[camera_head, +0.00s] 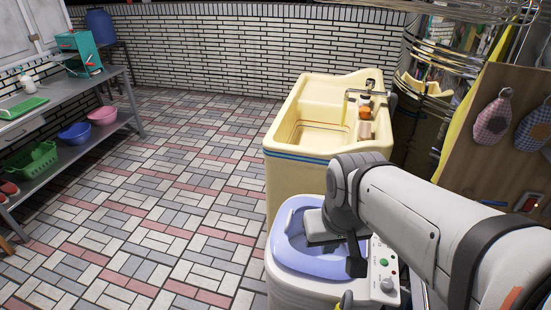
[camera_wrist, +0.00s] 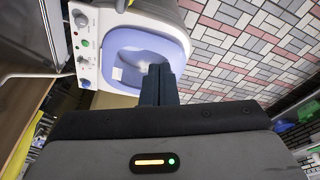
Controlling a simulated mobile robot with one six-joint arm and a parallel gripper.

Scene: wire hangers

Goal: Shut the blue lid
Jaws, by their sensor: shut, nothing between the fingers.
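A small white washing machine (camera_head: 300,287) stands low in the middle right, with a lavender-blue top part (camera_head: 305,262) around a recess. This blue part also rings the recess in the wrist view (camera_wrist: 178,51). I cannot tell which portion is the lid and which the rim, nor the lid's angle. My gripper (camera_wrist: 158,70) is shut and empty, its dark fingers overlapping the near edge of the blue part in the wrist view. In the head view my arm hangs over the machine and hides its back right part; fingertip contact cannot be told.
A control panel (camera_head: 384,265) with a knob and buttons is on the machine's right. A cream sink (camera_head: 285,165) with bottles stands behind it. A wooden board (camera_head: 490,135) is at right. Open tiled floor (camera_head: 170,190) lies left, up to a metal shelf (camera_head: 60,165).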

